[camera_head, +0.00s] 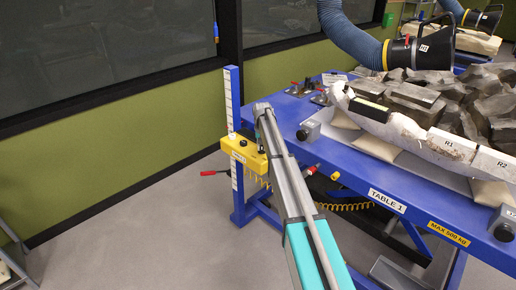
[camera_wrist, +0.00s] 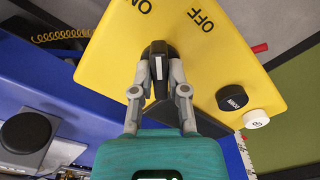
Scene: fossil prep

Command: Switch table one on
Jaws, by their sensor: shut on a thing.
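A yellow control box (camera_head: 243,150) is mounted on the blue post at the left end of the table marked TABLE 1 (camera_head: 412,210). In the wrist view, the yellow box (camera_wrist: 120,62) fills the upper middle and carries the words ON and OFF at its top. A black rotary knob (camera_wrist: 158,48) with a white line sits below these words. My gripper (camera_wrist: 159,68) is shut on the knob, one grey finger on each side. The fingers hide part of the knob. ON lies above the knob and slightly left; OFF lies above right.
A black button (camera_wrist: 232,97) and a white button (camera_wrist: 257,118) sit right of the knob. A red-handled lever (camera_head: 212,173) juts left below the box. Fossil blocks (camera_head: 450,145) and a blue hose (camera_head: 350,35) are on and above the table.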

